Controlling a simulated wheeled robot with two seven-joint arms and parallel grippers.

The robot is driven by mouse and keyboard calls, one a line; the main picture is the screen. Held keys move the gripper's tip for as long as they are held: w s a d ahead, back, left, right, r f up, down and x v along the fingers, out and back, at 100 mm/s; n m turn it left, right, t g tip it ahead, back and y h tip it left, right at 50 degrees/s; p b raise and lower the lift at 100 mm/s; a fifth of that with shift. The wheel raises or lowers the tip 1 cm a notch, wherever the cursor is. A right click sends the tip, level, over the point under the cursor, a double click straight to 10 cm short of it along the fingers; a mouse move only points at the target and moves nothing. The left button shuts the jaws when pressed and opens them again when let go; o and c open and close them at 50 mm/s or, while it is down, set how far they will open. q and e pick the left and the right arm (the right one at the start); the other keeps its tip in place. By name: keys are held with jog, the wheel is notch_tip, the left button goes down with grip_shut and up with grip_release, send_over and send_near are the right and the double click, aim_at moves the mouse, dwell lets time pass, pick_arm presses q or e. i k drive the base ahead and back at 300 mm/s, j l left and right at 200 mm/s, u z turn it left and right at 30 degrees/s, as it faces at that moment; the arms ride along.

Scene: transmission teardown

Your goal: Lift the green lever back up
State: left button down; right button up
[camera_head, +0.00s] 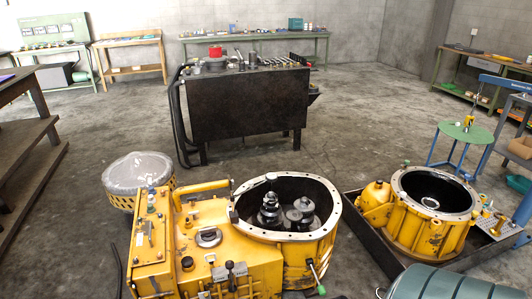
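A lever with a green knob (321,289) sits on the front right side of the large yellow transmission housing (225,240). Its thin metal shaft slants down and slightly right from the housing, so the green knob is at the low end, near the bottom edge of the picture. The round opening of this housing is uncovered and shows metal gears (270,210) inside. Neither of my grippers is in view, and nothing touches the lever.
A second yellow housing (430,240) stands in a dark tray (360,225) at right. A dark metal bench (248,105) stands behind. Bare concrete floor (365,135) lies between them.

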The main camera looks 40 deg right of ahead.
aim_at(321, 291)
jog(key=l+u, duration=0.6)
jog(key=i+l+z, duration=0.1)
jog(key=l+z, duration=0.2)
jog(key=z, duration=1.1)
jog(key=i+z, duration=0.1)
jog(key=z, duration=3.25)
jog(key=j+z, duration=0.15)
jog(key=z, duration=2.05)
jog(key=j+z, duration=0.1)
jog(key=z, duration=1)
jog(key=k+z, duration=0.1)
jog(key=z, duration=1)
